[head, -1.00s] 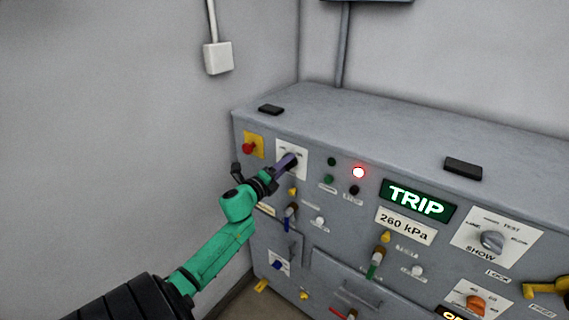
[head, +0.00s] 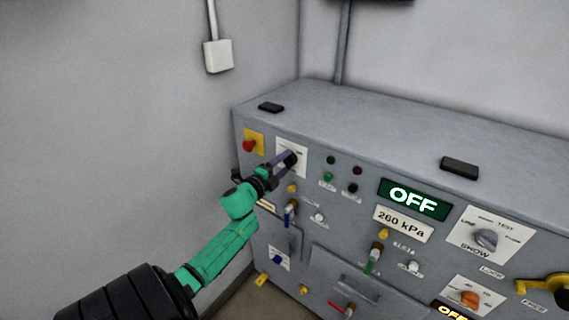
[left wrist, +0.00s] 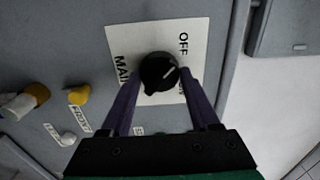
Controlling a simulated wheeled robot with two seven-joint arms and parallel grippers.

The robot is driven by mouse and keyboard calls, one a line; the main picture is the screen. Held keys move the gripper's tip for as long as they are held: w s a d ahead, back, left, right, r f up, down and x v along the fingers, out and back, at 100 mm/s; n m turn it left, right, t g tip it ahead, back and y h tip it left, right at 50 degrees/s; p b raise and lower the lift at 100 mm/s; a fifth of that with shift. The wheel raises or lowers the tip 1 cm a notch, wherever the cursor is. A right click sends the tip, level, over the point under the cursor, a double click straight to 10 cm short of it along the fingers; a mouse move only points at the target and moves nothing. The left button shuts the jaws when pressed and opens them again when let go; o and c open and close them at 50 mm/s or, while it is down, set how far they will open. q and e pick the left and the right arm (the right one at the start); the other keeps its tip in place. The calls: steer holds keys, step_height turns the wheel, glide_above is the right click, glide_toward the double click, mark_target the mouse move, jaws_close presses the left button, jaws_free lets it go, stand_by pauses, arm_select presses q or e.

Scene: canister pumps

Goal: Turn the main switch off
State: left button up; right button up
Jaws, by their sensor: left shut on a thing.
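The main switch is a black round knob (left wrist: 158,72) on a white plate (left wrist: 125,35) marked MAIN, with OFF printed at the plate's upper right in the left wrist view. A white line on the knob points to the upper right, toward the OFF side. My left gripper (left wrist: 160,76) is shut on the knob, one purple finger on each side. In the head view the knob (head: 290,158) shows at the tip of my left gripper (head: 283,161), and the fingers cover part of its plate. My right gripper is not in view.
The display (head: 414,199) reads OFF, and the label below it (head: 403,223) reads 260 kPa. A red button on a yellow plate (head: 252,142) sits left of the switch. Several valves and knobs crowd the panel below. The cabinet top (head: 380,125) carries two dark blocks.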

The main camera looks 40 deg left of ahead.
arm_select(q)
steer(key=o, duration=1.4)
steer(key=s+b, duration=0.1)
steer(key=s, duration=0.3)
steer(key=s+d+b, duration=0.1)
steer(key=s, duration=0.4)
steer(key=s+b, duration=0.1)
steer(key=s, duration=0.4)
steer(key=shift+s+d, duration=0.2)
steer(key=shift+d, duration=0.15)
